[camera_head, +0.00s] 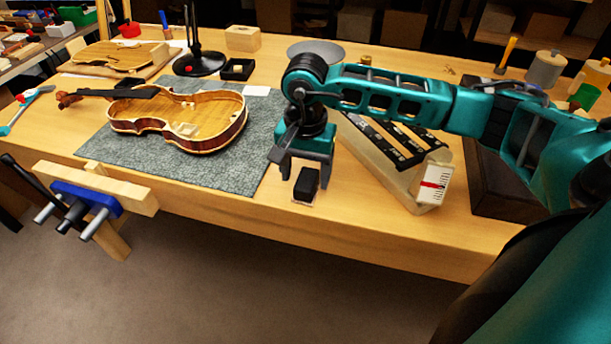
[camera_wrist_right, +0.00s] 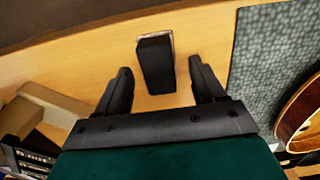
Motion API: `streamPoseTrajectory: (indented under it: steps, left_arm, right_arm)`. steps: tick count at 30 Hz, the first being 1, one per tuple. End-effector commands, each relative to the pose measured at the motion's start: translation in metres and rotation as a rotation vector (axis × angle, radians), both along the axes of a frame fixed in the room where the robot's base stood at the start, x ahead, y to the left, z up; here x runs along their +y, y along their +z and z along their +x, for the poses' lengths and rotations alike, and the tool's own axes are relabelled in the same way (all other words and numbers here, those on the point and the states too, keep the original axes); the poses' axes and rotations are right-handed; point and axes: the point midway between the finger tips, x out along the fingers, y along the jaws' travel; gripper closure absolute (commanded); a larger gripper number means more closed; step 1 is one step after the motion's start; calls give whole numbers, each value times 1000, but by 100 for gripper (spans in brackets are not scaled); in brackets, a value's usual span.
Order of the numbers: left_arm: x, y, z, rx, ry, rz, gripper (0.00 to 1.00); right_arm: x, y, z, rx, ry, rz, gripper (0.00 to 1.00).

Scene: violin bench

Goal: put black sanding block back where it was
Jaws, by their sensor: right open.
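The black sanding block (camera_head: 306,184) stands on a small pale patch (camera_head: 300,202) near the bench's front edge, just right of the grey mat. In the right wrist view the block (camera_wrist_right: 156,64) sits between and slightly beyond the two fingertips, with gaps on both sides. My right gripper (camera_head: 304,178) is open above and around the block, fingers pointing down, not visibly touching it. It also shows open in the wrist view (camera_wrist_right: 162,80). My left gripper is not in view.
A violin body (camera_head: 185,118) lies on the grey mat (camera_head: 255,112) to the left. A vise (camera_head: 90,200) is at the front left. The bench's front edge (camera_head: 350,235) is near.

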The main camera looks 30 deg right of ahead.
Motion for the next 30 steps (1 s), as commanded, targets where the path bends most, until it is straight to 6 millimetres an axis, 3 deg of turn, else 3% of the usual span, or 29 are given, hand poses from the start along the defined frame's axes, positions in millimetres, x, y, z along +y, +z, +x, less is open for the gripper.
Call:
streamPoseTrajectory:
  steps: [6,13,18,30]
  left_arm:
    - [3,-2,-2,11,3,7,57]
    - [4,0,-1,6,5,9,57]
    - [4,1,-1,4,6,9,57]
    - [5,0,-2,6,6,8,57]
  right_arm:
    - [0,52,1,-6,2,0,31]
    - [0,90,1,-4,2,0,31]
    - [0,101,1,-2,1,1,31]
    - [0,102,0,-1,1,1,31]
